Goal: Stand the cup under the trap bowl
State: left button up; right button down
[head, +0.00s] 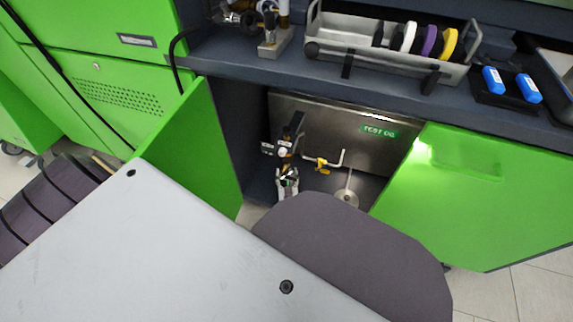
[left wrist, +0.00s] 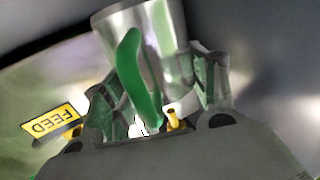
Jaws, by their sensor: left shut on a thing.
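In the left wrist view my left gripper (left wrist: 160,95) is shut on a silvery metal cup (left wrist: 160,35) with a green curved handle (left wrist: 137,75). One finger is on each side of the cup. In the head view this gripper (head: 288,180) is small, inside the open cabinet, below a dark upright fitting with pale tags. The cup is too small there to make out clearly. I cannot tell for sure which part of the fittings is the trap bowl, or whether the cup is under it. My right gripper is not in view.
A pipe with a yellow valve handle (head: 322,164) runs beside the fitting. A round metal disc (head: 346,198) with a rod stands to the right. Green doors (head: 190,145) (head: 480,195) flank the opening. A yellow FEED label (left wrist: 50,118) shows in the left wrist view.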

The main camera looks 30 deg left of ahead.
pick_arm(q)
jog(key=shift+s+f, duration=0.2)
jog(key=shift+f, duration=0.25)
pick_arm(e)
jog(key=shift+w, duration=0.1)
pick_arm(q)
jog(key=o, duration=0.8)
jog(key=shift+o, duration=1.3)
jog(key=shift+a, duration=0.1)
jog(key=shift+f, duration=0.1)
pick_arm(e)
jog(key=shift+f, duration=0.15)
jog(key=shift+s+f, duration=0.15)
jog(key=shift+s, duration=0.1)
pick_arm(q)
jog(key=shift+w+r, duration=0.15)
jog(key=shift+r, duration=0.15)
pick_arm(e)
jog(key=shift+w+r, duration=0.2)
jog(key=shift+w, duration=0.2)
